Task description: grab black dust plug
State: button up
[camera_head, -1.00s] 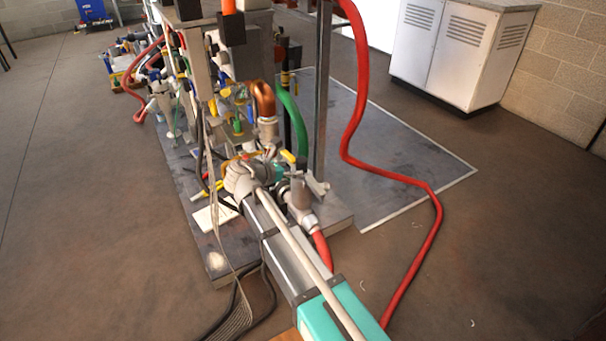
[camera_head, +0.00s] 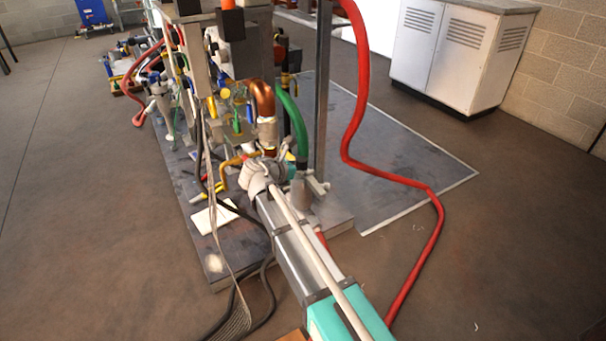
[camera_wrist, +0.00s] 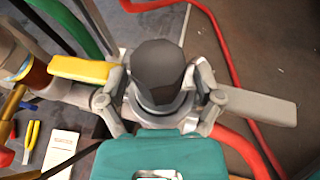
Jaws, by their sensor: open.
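The black dust plug (camera_wrist: 158,68), dark and faceted, shows in the middle of the wrist view on top of a grey metal fitting. My gripper (camera_wrist: 160,90) is open, with one finger on each side of the plug and fitting. I cannot tell whether the fingers touch it. In the head view my gripper (camera_head: 263,176) is among the pipes at the near end of the rig, and the plug cannot be made out there.
A yellow valve handle (camera_wrist: 82,70) sits close left of my fingers and a grey handle (camera_wrist: 258,106) close right. A green hose (camera_head: 295,122) and copper pipe (camera_head: 262,98) stand just behind. A red hose (camera_head: 350,130) hangs to the right. Open floor lies beyond.

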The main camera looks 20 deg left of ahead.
aim_at(303, 158)
grip_shut()
dwell(0.5)
notch_tip(303, 158, up, 3)
jog(key=p, duration=0.3)
jog(key=shift+r, duration=0.15)
jog(key=s+r+p, duration=0.9)
jog(key=s+p, duration=0.1)
jog(key=s, duration=0.4)
jog(key=shift+a+r, duration=0.3)
jog(key=shift+r, duration=0.05)
